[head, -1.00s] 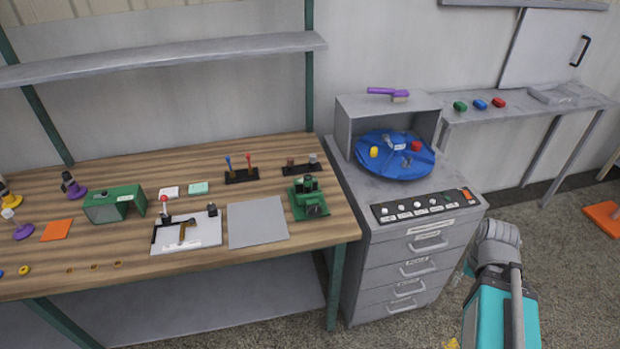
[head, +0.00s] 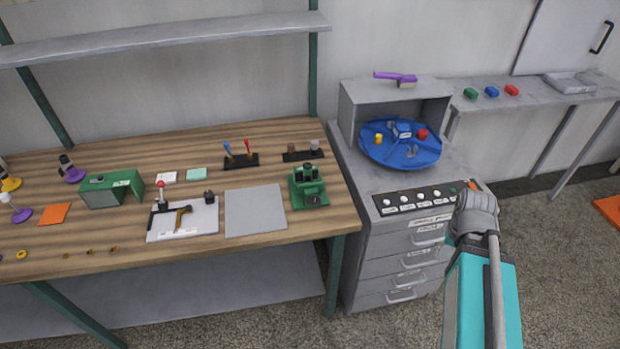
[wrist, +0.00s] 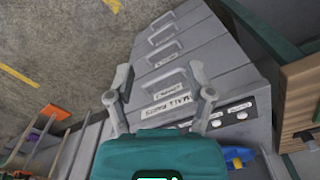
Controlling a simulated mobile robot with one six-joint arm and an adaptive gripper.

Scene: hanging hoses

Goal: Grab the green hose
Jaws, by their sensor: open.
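No hose shows in either current view, so I cannot place the green hose. My gripper (wrist: 160,88) shows in the wrist view, its two grey fingers apart and nothing between them. Beyond the fingers is the front of a grey drawer cabinet (wrist: 205,50); I cannot tell the distance to it. In the head view my arm is at the lower right, in front of that cabinet (head: 365,235), and the fingers cannot be made out.
A wooden workbench (head: 110,240) with several small items fills the left. A blue turntable (head: 375,155) sits on the cabinet. A grey side table (head: 540,105) stands at the right wall. Bare floor (head: 560,260) lies at the right.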

